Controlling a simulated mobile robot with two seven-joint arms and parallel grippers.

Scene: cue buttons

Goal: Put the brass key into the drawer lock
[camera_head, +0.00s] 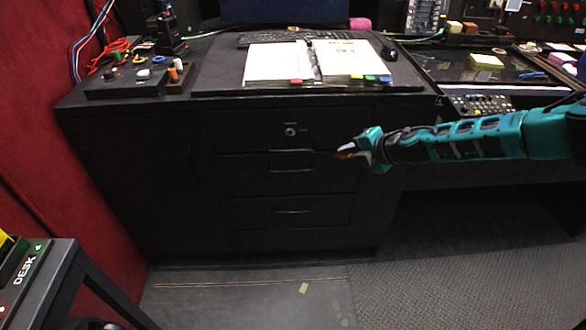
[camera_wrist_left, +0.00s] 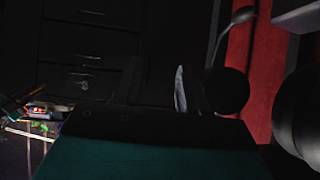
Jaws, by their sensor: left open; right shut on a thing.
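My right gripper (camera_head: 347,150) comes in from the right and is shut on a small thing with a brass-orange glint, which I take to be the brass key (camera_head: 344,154). The fingers hide most of it. It is right of the lock and a little lower, apart from it in the picture. My left gripper (camera_wrist_left: 156,88) is open, with dark fingers and nothing seen between them.
The desktop above carries an open binder (camera_head: 318,62), a keyboard (camera_head: 290,37) and a control box with knobs (camera_head: 125,78). A red partition (camera_head: 40,120) stands at the left. A small stand marked DESK (camera_head: 28,268) is at the lower left. The drawer front is clear.

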